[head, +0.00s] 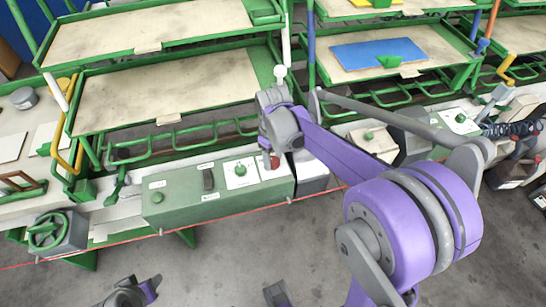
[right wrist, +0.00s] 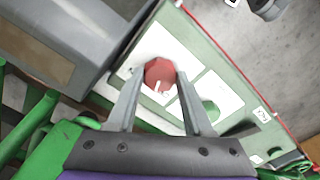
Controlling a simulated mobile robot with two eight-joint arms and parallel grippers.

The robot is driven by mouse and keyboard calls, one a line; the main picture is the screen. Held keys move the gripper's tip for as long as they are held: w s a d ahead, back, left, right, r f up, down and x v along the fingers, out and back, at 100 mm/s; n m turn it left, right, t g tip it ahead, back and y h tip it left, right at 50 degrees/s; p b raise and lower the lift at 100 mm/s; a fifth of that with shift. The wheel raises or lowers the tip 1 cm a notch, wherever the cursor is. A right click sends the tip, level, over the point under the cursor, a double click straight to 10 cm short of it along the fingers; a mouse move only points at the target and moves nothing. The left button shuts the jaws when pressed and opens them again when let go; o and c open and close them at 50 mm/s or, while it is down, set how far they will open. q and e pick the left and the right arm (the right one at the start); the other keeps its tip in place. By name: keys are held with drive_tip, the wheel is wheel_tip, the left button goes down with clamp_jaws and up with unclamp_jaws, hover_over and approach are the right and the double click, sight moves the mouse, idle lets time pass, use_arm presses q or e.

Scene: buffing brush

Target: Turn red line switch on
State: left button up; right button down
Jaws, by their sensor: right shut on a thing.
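The red line switch is a red knob on a white plate of the green control box. It shows between the fingertips in the right wrist view (right wrist: 159,73). In the head view a small part of the red knob (head: 275,161) shows at the box's right end, beside my wrist. My right gripper (right wrist: 161,77) is shut on the knob, one finger on each side. A small white mark shows on the knob's face. I cannot make out its setting. My left gripper is not in view; only grey and purple parts of mine show at the bottom edge.
The green control box (head: 170,206) also carries a green knob (head: 240,169), a black switch (head: 208,180) and a green button (head: 157,197). A green handwheel (head: 47,231) is at the left. Green-framed trays (head: 160,85) stand behind. The grey floor in front is mostly open.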

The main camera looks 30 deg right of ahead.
sight(273, 161)
drive_tip(key=m, duration=0.6)
drive_tip(key=shift+m, duration=0.3)
drive_tip(key=m, duration=0.6)
drive_tip(key=shift+m, duration=0.6)
drive_tip(key=shift+c, duration=1.5)
unclamp_jaws()
wheel_tip(273, 161, up, 11)
drive_tip(key=p, duration=0.1)
drive_tip(key=shift+f, duration=0.1)
